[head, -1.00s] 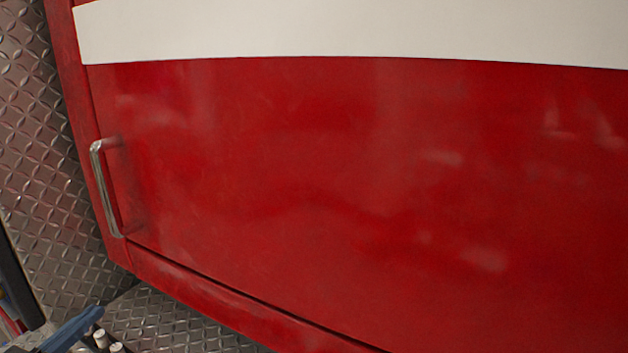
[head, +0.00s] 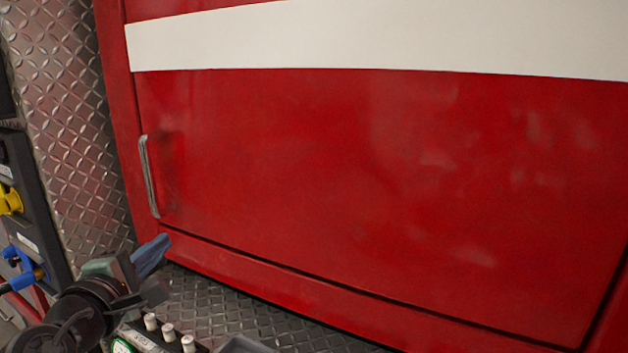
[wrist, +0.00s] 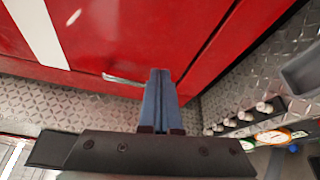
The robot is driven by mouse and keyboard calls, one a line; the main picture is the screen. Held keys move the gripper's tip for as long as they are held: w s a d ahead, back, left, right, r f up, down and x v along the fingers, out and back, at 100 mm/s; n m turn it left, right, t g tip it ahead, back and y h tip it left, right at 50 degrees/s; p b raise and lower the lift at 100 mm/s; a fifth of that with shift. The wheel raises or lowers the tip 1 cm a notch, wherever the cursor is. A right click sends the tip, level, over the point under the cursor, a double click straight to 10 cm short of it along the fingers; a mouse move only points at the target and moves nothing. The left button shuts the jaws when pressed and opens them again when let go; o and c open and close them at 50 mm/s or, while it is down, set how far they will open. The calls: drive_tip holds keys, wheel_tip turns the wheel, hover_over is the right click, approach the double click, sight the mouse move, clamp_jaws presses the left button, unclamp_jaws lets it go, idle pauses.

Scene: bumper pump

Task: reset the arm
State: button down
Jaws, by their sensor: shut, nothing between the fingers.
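My gripper (head: 152,254) has blue fingers and shows at the lower left of the head view, in front of the foot of the red cabinet. In the wrist view my gripper (wrist: 160,80) has its fingers together, with nothing between them. The fingertips point toward the red door (head: 380,180). The door's metal handle (head: 149,176) is above the gripper in the head view. In the wrist view the handle (wrist: 124,80) appears just left of the fingertips; I cannot tell how far it is from them.
A white stripe (head: 380,40) crosses the door. Diamond plate (head: 75,130) lies to the left and below. A dark panel with a yellow fitting (head: 10,200) and a blue fitting (head: 22,270) stands at far left. Several white-topped knobs (head: 168,331) sit near the bottom.

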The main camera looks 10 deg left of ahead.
drive_tip(key=s+d+r+m+t, duration=0.2)
drive_tip(key=d+r+m+t, duration=0.1)
drive_tip(key=d+r+m, duration=0.55)
drive_tip(key=s+d+r+m+t, duration=0.2)
drive_tip(key=d+r+m, duration=0.3)
drive_tip(key=d+r, duration=0.55)
drive_tip(key=s+d+r+m+t, duration=0.2)
drive_tip(key=s+d+r+m, duration=0.2)
drive_tip(key=s+d, duration=0.1)
drive_tip(key=s+d+r+m+t+h, duration=0.1)
drive_tip(key=s+d+r+m+t, duration=0.2)
drive_tip(key=s+d+r, duration=0.2)
drive_tip(key=s+d, duration=0.1)
drive_tip(key=s, duration=0.2)
drive_tip(key=shift+s+d+r+m, duration=0.15)
drive_tip(key=shift+s+r+m, duration=0.1)
drive_tip(key=shift+m, duration=0.1)
